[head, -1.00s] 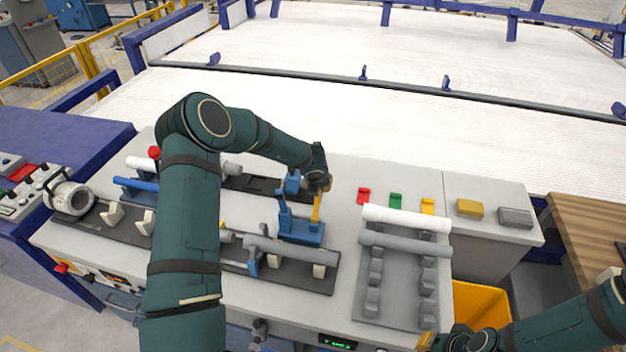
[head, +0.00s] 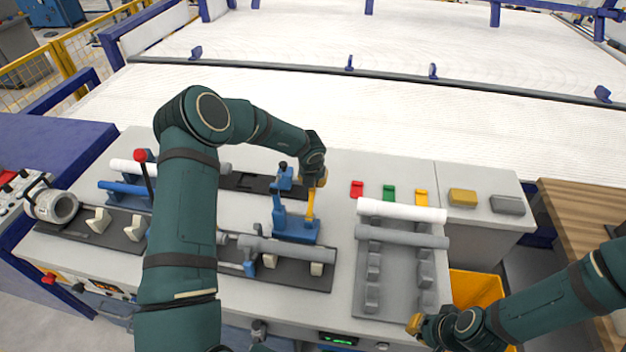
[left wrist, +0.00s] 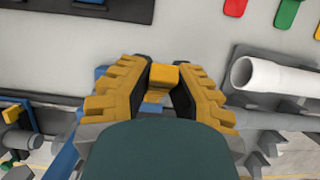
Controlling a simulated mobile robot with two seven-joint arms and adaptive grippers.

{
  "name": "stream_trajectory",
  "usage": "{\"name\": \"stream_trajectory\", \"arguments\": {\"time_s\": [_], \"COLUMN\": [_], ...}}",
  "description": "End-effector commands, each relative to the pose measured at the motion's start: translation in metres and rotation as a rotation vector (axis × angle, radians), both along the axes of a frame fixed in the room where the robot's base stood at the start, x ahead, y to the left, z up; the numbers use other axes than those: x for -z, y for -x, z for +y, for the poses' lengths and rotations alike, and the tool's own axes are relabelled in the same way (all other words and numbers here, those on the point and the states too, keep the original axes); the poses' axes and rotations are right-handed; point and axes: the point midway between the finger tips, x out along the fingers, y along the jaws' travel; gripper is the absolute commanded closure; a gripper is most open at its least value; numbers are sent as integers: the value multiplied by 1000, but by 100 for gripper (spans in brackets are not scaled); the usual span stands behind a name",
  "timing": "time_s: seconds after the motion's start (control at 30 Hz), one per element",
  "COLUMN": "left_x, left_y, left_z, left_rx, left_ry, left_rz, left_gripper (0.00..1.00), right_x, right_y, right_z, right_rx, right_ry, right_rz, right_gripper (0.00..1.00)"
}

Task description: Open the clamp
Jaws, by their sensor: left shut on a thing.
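The blue clamp (head: 297,228) stands on the bench in the head view, beside the grey pipe (head: 286,249) on its dark rack. Its yellow handle (head: 310,204) points up. My left gripper (head: 319,181) is at the top of this handle. In the left wrist view, the yellow fingers of my left gripper (left wrist: 160,84) are shut on the yellow handle end (left wrist: 163,77). The fingers hide part of the handle. My right gripper (head: 415,324) is low at the right, over the bench's front edge, away from the clamp; its opening is unclear.
A grey rack (head: 398,305) holds a white pipe (head: 402,211) and a grey pipe (head: 402,236) right of the clamp. Red, green and yellow pieces lie behind it. A red-knobbed lever (head: 141,156) stands left of my left arm. A yellow bin (head: 475,288) is below the bench.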

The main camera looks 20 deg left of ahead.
Motion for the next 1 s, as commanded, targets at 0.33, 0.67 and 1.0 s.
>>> {"name": "stream_trajectory", "arguments": {"time_s": [0.33, 0.67, 1.0], "left_x": [1, -23, -86], "left_y": [1, 7, 30], "left_z": [0, -2, -7], "left_rx": [0, 0, 0], "left_ry": [1, 0, 1], "left_rz": [2, -1, 0], "left_gripper": [50, 50, 50], "right_x": [0, 0, 0], "right_y": [0, 0, 0], "right_z": [0, 0, 0], "right_rx": [0, 0, 0], "right_ry": [0, 0, 0], "right_rz": [0, 0, 0], "right_gripper": [100, 100, 100]}}
